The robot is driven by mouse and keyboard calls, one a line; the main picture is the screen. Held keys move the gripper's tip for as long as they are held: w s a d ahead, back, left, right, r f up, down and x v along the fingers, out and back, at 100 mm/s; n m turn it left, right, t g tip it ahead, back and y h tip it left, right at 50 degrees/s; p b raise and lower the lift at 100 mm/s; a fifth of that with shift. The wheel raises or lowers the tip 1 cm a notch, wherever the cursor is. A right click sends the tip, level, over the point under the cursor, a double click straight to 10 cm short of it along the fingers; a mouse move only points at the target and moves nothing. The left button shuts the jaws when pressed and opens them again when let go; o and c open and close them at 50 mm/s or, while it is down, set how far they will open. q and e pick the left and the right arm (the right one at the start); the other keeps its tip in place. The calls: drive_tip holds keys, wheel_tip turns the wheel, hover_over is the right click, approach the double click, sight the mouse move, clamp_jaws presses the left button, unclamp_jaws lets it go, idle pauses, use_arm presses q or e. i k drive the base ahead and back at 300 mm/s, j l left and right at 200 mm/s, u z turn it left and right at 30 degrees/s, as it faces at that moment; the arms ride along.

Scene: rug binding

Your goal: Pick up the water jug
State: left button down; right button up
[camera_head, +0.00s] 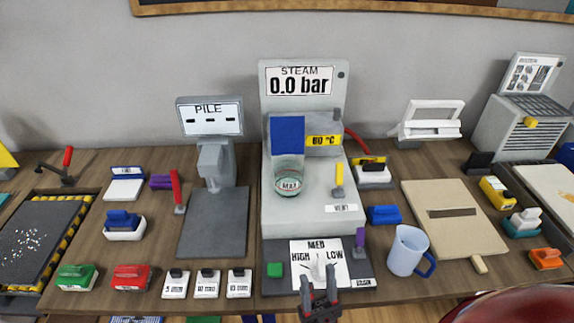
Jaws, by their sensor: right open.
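The water jug (408,250) is a pale blue, open-topped jug with a darker blue handle on its right side. It stands at the front of the workbench, right of the steam unit. My right gripper (319,287) is open at the bottom centre, left of the jug and apart from it, in front of the MED/HIGH/LOW dial plate. Nothing shows between its fingers. My left gripper is not in view.
The grey steam unit (252,205) reads 0.0 bar and holds a clear MAX cup (289,181). A blue block (384,215) lies behind the jug, and a purple-handled lever (360,241) stands left of it. A beige board (440,195) lies behind right.

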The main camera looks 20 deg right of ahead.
sight(403, 261)
drive_tip(key=l+z, duration=0.1)
drive_tip(key=z, duration=1.45)
drive_tip(key=u, duration=1.2)
drive_tip(key=k+l+u, duration=0.1)
drive_tip(key=k+l, duration=0.2)
drive_tip(key=l, duration=0.2)
drive_tip(key=k+l+u, duration=0.15)
drive_tip(key=k+l, duration=0.15)
drive_tip(key=l, duration=0.2)
drive_tip(key=k+l+u, duration=0.1)
drive_tip(key=k+l, duration=0.2)
drive_tip(key=l, duration=0.15)
